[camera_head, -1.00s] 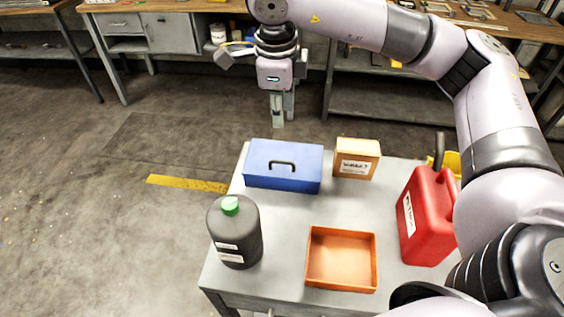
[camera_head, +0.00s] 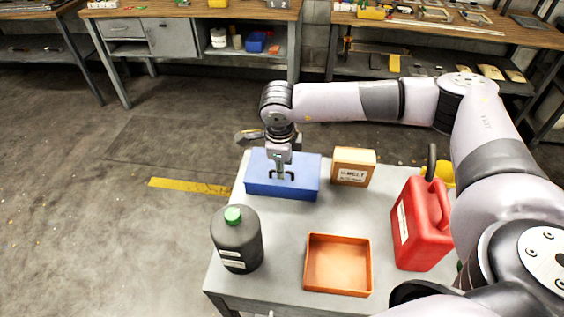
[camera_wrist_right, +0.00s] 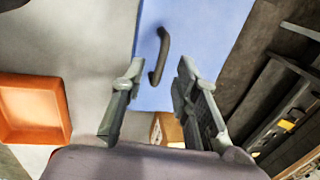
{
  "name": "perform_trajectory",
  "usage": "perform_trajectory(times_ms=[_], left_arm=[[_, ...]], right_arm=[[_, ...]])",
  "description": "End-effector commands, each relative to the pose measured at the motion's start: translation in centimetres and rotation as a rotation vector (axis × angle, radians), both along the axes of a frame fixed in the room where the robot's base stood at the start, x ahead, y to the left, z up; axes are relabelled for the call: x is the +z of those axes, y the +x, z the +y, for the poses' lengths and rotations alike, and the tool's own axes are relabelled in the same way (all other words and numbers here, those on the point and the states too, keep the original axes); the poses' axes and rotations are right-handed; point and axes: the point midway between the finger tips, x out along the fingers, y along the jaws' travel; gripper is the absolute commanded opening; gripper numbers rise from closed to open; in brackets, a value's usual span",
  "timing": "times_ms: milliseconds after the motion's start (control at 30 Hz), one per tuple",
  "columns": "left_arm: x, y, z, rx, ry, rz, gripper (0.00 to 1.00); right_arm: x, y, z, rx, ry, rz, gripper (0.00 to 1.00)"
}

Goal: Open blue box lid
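The blue box (camera_head: 258,184) sits closed at the far left of the grey table, with a dark handle (camera_head: 290,176) on its lid. My right gripper (camera_head: 281,172) points down right over the lid at the handle in the head view. In the right wrist view, my right gripper (camera_wrist_right: 155,90) has its fingers spread apart, with nothing between the tips. The handle (camera_wrist_right: 160,56) lies ahead of the fingertips on the blue lid (camera_wrist_right: 202,38), and contact cannot be made out. My left gripper is not in view.
A cardboard box (camera_head: 353,167) stands just right of the blue box. A dark bottle with a green cap (camera_head: 237,242), an orange tray (camera_head: 338,264) and a red jerrycan (camera_head: 421,222) stand nearer. The table middle (camera_head: 290,222) is clear. Workbenches (camera_head: 190,15) line the back.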

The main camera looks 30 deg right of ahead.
Motion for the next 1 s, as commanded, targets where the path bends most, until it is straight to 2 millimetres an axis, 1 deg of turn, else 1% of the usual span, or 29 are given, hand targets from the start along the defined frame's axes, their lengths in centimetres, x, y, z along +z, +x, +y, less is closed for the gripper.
perform_trajectory(times_ms=[133, 367, 467, 800, 1000], left_arm=[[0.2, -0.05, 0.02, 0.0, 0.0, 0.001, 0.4], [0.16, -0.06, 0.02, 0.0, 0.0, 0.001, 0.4], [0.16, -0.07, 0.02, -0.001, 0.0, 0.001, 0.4], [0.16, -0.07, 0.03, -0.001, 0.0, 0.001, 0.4], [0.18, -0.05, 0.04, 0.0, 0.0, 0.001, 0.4]], right_arm=[[-0.66, 0.15, -0.09, 0.0, 0.0, -0.001, 0.28], [-0.77, 0.15, -0.09, 0.0, 0.0, -0.001, 0.28], [-0.75, 0.14, -0.08, 0.0, 0.0, -0.001, 0.23], [-0.72, 0.14, -0.08, 0.0, 0.0, -0.001, 0.0], [-0.71, 0.14, -0.08, 0.0, 0.0, -0.001, 0.0]])
